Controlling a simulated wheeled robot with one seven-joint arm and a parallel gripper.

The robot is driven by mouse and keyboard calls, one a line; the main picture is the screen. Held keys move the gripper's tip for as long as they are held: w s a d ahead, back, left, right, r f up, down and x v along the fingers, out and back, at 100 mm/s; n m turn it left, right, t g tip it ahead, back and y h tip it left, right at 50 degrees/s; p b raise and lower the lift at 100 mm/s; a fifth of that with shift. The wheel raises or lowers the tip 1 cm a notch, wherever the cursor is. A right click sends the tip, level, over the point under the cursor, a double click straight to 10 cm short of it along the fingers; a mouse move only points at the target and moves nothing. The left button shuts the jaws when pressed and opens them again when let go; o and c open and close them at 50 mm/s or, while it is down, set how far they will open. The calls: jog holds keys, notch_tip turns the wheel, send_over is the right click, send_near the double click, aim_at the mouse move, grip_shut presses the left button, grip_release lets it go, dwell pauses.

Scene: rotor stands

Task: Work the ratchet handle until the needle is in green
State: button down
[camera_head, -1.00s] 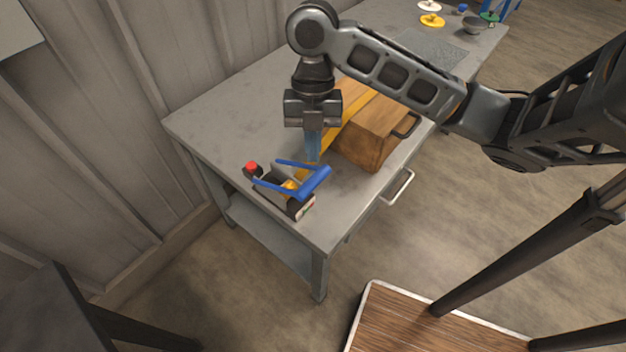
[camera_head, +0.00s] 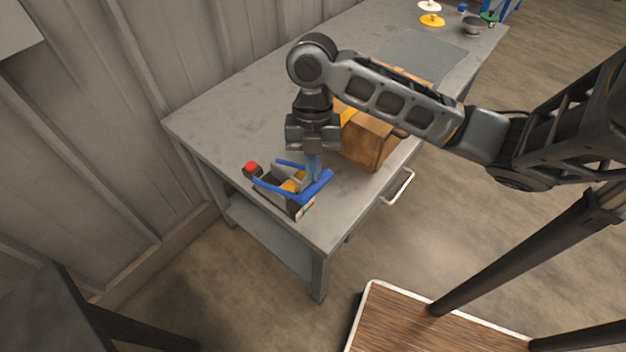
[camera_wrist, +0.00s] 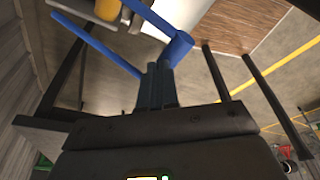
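The ratchet device sits at the near corner of the grey workbench in the head view. Its blue U-shaped handle (camera_head: 320,187) lies low over the device body (camera_head: 272,184), with its crossbar toward the right. A small gauge strip (camera_head: 306,209) is on the near end; its needle is too small to read. My gripper (camera_head: 313,178) points down, its blue fingers close together, with the tips at the crossbar. In the wrist view the fingers (camera_wrist: 158,70) overlap the blue handle (camera_wrist: 180,46); I cannot tell whether they touch it. Nothing shows between them.
A wooden block (camera_head: 368,144) stands on the workbench (camera_head: 225,112) just right of my gripper. A red knob (camera_head: 251,167) is at the device's left end. Coloured parts and a bowl (camera_head: 474,25) are at the far end. The bench's left part is clear.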

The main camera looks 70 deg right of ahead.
notch_tip(320, 180, down, 4)
jog(key=shift+f+b, duration=0.1)
jog(key=shift+b, duration=0.3)
jog(key=shift+w+d+r+p, duration=0.15)
jog(key=shift+w+d+r, duration=0.05)
jog(key=shift+d, duration=0.3)
jog(key=shift+w+d+r+p, duration=0.15)
jog(key=shift+d+r+p, duration=0.1)
jog(key=shift+d, duration=0.3)
jog(key=shift+w+d+r+p, duration=0.1)
jog(key=shift+w+d+r, duration=0.1)
jog(key=shift+d, duration=0.3)
jog(key=shift+d+r, duration=0.25)
jog(key=shift+r, duration=0.25)
notch_tip(320, 180, up, 7)
jog(key=shift+w+d+f, duration=0.15)
jog(key=shift+w+f, duration=0.05)
jog(key=shift+w, duration=0.2)
